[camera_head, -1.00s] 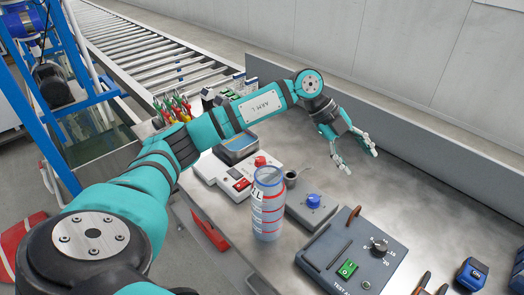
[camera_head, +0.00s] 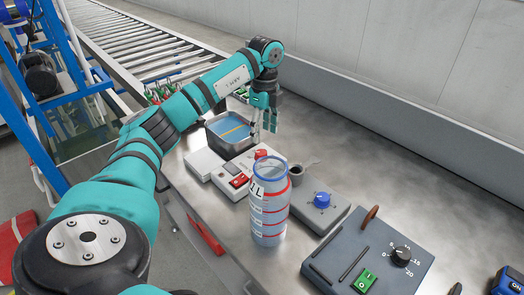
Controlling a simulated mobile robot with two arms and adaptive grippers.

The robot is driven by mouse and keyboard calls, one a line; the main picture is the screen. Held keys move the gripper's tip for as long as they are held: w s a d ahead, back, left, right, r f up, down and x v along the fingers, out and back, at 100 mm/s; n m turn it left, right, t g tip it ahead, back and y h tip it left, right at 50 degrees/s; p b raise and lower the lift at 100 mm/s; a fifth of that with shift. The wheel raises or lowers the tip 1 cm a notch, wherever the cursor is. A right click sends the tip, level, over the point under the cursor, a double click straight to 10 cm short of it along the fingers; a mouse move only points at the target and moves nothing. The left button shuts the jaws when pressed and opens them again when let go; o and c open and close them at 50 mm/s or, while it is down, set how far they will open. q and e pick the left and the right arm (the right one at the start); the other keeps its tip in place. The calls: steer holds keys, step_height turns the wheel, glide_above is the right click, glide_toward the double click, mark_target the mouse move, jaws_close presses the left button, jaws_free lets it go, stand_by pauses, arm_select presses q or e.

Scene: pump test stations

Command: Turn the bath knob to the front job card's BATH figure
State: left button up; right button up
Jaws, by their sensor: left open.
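My left gripper (camera_head: 264,128) points down, open, over the right edge of a tray of blue liquid (camera_head: 212,126), which looks like the bath. Just below the fingers is a white control box (camera_head: 218,178) with a red knob (camera_head: 261,155) and a red switch (camera_head: 238,181). The fingers appear apart from the knob. I cannot read the markings around it, nor confirm that it is the bath knob. No job card figure is readable. My right gripper is not in view.
A clear cylinder with red bands (camera_head: 268,215) stands in front of the box. A grey box with a blue knob (camera_head: 322,201) and a test panel with a black dial (camera_head: 401,254) are to the right. The table's back right is clear.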

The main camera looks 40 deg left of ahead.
mark_target(262, 152)
arm_select(q)
steer(key=f, duration=0.6)
steer(key=shift+s, duration=0.2)
steer(key=shift+d+f, duration=0.1)
steer(key=shift+f, duration=0.55)
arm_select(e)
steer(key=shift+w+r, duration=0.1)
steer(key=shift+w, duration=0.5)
arm_select(q)
steer(key=c, duration=1.1)
steer(key=shift+c, duration=0.2)
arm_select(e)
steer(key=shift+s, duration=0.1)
